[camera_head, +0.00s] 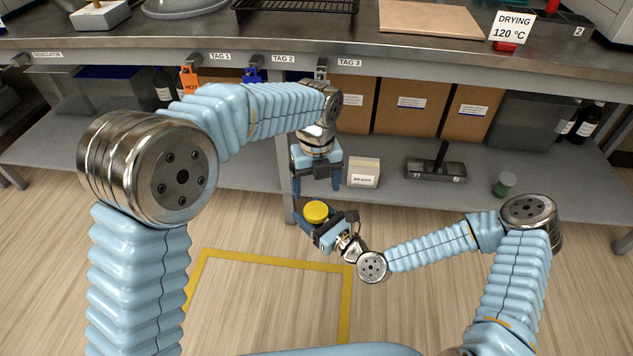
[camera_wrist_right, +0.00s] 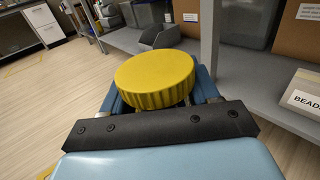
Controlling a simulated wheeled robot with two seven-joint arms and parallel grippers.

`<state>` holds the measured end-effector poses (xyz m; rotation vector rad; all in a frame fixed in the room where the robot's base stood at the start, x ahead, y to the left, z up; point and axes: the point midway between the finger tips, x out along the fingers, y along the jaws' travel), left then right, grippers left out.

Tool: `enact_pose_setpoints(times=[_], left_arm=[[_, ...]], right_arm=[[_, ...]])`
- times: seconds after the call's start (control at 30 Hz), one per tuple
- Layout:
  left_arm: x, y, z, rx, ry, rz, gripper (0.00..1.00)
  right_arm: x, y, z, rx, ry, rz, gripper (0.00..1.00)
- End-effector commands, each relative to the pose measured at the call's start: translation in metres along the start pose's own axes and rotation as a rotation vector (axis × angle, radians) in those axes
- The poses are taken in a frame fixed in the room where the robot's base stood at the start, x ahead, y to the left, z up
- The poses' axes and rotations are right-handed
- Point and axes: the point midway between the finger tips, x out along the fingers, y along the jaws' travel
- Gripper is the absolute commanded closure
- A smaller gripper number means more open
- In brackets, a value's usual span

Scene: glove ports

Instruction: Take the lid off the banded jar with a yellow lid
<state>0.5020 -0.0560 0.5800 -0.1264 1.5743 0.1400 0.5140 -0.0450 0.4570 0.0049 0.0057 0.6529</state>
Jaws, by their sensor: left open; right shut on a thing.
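The yellow lid (camera_head: 316,211) shows from above at my right gripper (camera_head: 318,222). In the right wrist view the ribbed yellow lid (camera_wrist_right: 155,78) stands up between the blue fingers of my right gripper (camera_wrist_right: 158,98). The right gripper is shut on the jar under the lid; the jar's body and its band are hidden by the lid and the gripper. My left gripper (camera_head: 317,186) is open, points down and hangs just above and behind the lid, apart from it. Nothing shows between its fingers.
The bench (camera_head: 420,62) runs above. The floor inside the yellow tape (camera_head: 265,258) is clear.

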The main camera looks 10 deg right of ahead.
Motion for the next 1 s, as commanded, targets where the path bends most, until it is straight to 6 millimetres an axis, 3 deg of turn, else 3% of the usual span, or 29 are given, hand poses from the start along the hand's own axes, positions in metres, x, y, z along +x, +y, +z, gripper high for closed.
enact_pose_setpoints(times=[0.5, 0.83, 1.0], left_arm=[[0.071, 0.000, -0.001, 0.015, 0.001, 0.002, 0.17], [0.076, 0.000, 0.000, 0.013, 0.000, 0.000, 0.17], [0.076, 0.000, 0.000, 0.013, 0.000, 0.000, 0.42]], right_arm=[[0.000, 0.000, 0.000, 0.000, -0.001, 0.000, 1.00], [0.000, 0.000, 0.000, 0.000, -0.001, 0.000, 1.00], [0.000, 0.000, 0.000, 0.000, -0.001, 0.000, 1.00]])
